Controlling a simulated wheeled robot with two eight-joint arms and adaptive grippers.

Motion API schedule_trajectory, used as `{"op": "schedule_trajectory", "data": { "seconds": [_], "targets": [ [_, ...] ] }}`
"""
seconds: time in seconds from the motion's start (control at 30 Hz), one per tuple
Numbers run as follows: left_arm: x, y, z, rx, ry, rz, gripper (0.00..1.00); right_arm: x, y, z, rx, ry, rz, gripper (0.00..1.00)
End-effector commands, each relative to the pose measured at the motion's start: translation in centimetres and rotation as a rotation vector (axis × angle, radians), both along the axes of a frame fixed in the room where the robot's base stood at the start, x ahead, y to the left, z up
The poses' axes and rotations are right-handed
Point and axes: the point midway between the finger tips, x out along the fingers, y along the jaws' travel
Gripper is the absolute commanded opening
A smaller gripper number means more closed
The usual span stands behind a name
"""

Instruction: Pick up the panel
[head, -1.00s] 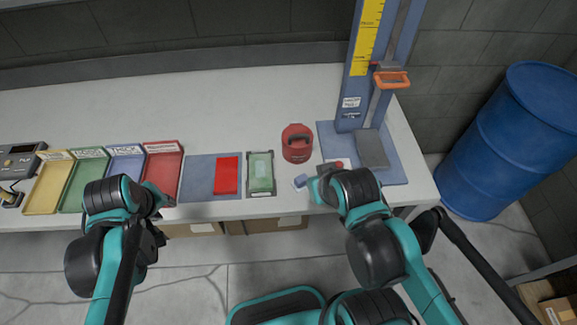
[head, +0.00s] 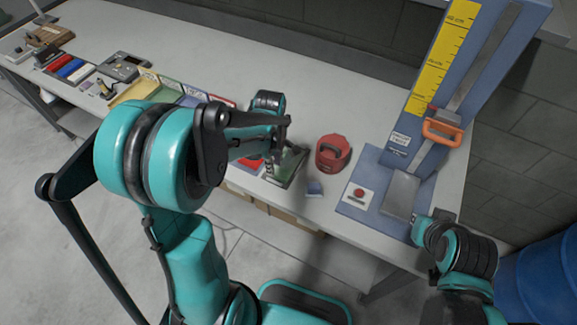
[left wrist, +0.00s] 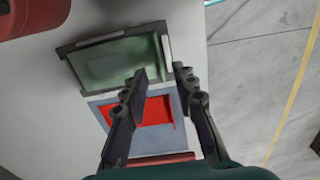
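A flat red panel (head: 250,163) lies on a blue mat, mostly behind my left arm; it also shows in the left wrist view (left wrist: 150,112) between the fingers. A flat green panel (head: 291,161) lies in a dark-edged tray beside it, and fills the upper part of the left wrist view (left wrist: 105,62). Which one the task means I cannot tell. My left gripper (left wrist: 160,72) is open and empty, its fingertips over the boundary between the green tray and blue mat. My right gripper (head: 432,222) is at the table's right front edge; its fingers are unclear.
A blue column (head: 465,80) with an orange handle (head: 442,131) rises at the right. A grey plate (head: 400,194) lies at its base. A blue barrel (head: 545,285) is at lower right.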

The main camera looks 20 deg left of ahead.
Motion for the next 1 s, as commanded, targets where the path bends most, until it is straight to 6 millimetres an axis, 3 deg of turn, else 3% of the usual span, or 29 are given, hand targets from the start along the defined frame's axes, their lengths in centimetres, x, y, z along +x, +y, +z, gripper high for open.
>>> {"op": "schedule_trajectory", "data": {
  "seconds": [0.37,0.57,0.7,1.0],
  "targets": [
    [-0.1,-0.2,-5.0,0.000,-0.001,-0.002,0.28,0.0,0.0,-2.3,0.000,0.000,0.000,0.00],
    [-0.1,-0.2,-4.9,0.000,-0.001,-0.003,0.28,0.0,0.0,-2.1,0.000,0.000,0.000,0.00],
    [-0.1,-0.2,-4.9,0.000,-0.001,-0.003,0.00,0.0,0.0,-2.1,0.000,0.000,0.000,0.00],
    [-0.1,-0.2,-4.9,0.000,-0.001,-0.003,0.00,0.0,0.0,-2.1,0.000,0.000,0.000,0.00]
  ]
}}
